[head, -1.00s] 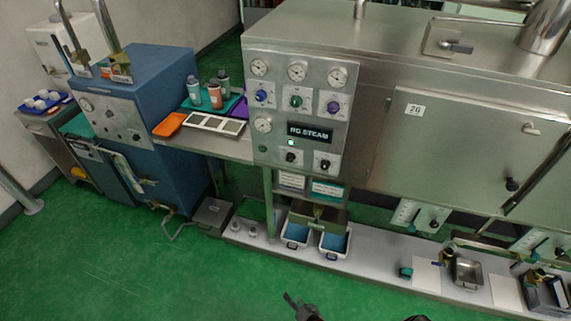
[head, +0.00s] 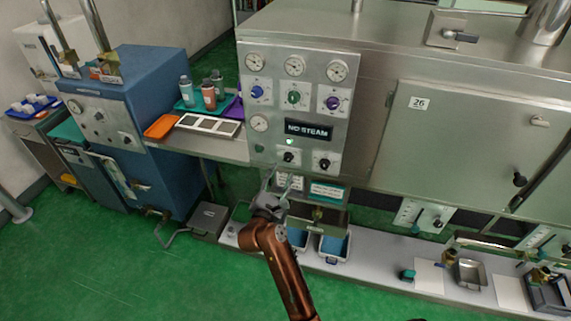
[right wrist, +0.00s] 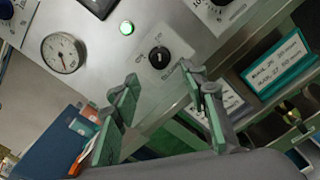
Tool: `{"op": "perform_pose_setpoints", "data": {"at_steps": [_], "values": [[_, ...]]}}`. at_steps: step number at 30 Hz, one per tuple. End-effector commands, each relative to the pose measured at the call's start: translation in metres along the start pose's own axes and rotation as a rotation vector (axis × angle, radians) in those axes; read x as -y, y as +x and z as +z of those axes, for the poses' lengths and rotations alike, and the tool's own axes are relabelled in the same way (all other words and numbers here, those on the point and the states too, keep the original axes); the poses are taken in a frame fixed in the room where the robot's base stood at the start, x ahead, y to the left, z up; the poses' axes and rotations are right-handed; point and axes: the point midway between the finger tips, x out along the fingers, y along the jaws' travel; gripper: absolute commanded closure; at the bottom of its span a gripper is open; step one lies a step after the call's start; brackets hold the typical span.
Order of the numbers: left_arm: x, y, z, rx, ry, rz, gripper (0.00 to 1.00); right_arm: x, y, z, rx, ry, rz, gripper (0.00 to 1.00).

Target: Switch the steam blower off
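The steel control panel (head: 266,128) carries a display reading "NO STEAM" (head: 309,130). Below the display are a left black knob (head: 289,157) and a right black knob (head: 324,164). Labels by them are too small to read. My right gripper (head: 279,178) is open and empty just below the left knob. In the right wrist view, its spread fingers (right wrist: 166,98) point up at that knob (right wrist: 158,57), apart from it. The knob's pointer mark looks roughly vertical in the tilted picture. A lit green lamp (right wrist: 126,28) is near it. My left gripper is out of view.
Gauges (head: 295,65) and coloured knobs (head: 294,97) fill the panel's upper part. Label cards (head: 327,191) hang below it. Blue-lined bins (head: 334,245) stand on the low shelf. A side shelf (head: 205,144) with bottles and trays adjoins at left. Green floor is open in front.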

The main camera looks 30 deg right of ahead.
Motion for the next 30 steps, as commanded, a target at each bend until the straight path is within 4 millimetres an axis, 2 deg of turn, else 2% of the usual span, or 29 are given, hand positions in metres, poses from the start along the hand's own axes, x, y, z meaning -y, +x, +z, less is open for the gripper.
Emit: {"op": "perform_pose_setpoints", "data": {"at_steps": [6,12,23,30], "values": [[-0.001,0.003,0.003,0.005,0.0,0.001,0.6,0.0,0.036,0.001,0.005,-0.006,0.001,0.6],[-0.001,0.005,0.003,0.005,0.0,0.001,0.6,0.0,0.058,0.0,0.003,-0.007,0.001,0.6],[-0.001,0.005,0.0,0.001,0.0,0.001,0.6,0.0,0.063,0.001,0.003,-0.007,0.001,0.6],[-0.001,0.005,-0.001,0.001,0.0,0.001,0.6,0.0,0.063,0.0,0.003,-0.007,0.001,0.77]]}}
